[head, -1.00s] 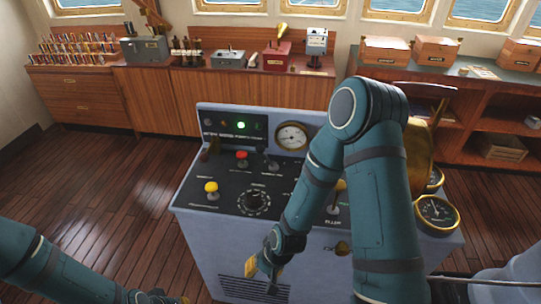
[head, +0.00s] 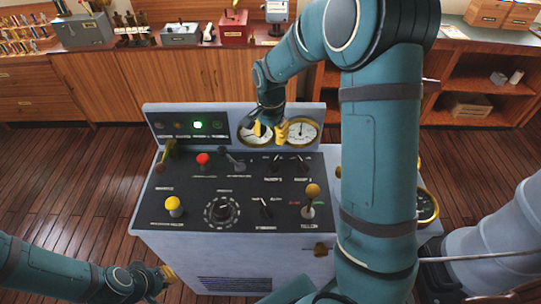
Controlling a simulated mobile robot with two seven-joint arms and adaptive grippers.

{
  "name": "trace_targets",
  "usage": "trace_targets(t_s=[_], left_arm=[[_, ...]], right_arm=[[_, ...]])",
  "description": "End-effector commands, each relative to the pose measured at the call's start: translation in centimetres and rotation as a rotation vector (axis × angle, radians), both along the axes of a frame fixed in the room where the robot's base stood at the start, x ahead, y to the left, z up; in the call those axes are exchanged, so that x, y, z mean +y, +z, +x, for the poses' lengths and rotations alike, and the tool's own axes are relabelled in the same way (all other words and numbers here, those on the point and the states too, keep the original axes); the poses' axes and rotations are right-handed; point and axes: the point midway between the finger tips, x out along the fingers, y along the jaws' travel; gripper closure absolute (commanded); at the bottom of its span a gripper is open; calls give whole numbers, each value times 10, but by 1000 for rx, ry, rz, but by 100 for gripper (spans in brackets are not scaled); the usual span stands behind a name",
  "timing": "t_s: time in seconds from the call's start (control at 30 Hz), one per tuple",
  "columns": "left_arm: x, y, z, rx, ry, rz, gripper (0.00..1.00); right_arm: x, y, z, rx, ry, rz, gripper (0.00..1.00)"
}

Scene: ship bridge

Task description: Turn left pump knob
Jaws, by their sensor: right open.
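The left pump knob (head: 277,160) is a small dark knob on the black console panel, at the left of a pair with the right pump knob (head: 299,162). Small labels sit below both. My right gripper (head: 269,132) is open, its yellow fingertips apart. It appears above and behind the left knob in the picture, in front of the gauges, with no visible contact with the knob. My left gripper (head: 166,277) is low at the left, in front of the console; its fingers are too small and overlapped to tell open or shut.
The console panel (head: 150,215) also carries a yellow knob (head: 174,205), a red button (head: 203,160), a round dial (head: 222,210) and a brass-topped lever (head: 311,203). Two gauges (head: 303,133) stand behind. My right arm covers the console's right side.

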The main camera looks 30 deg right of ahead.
Motion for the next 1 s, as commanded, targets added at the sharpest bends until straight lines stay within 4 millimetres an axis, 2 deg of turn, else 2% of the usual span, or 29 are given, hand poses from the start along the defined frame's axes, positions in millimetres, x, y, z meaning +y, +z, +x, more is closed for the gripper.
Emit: trace_targets(t_s=[0.17, 0.7, 0.83, 1.0], left_arm=[[0, -1, 0, 0, 0, 0, 100], [0, -5, 0, 0, 0, 1, 100], [0, -6, 0, 0, 0, 1, 100], [0, -6, 0, 0, 0, 1, 100]], right_arm=[[0, -15, -1, 4, -1, 0, 58], [0, -114, -1, 4, 0, 0, 58], [0, -129, -1, 2, 0, 0, 58], [0, -137, 0, 0, 0, 0, 58]])
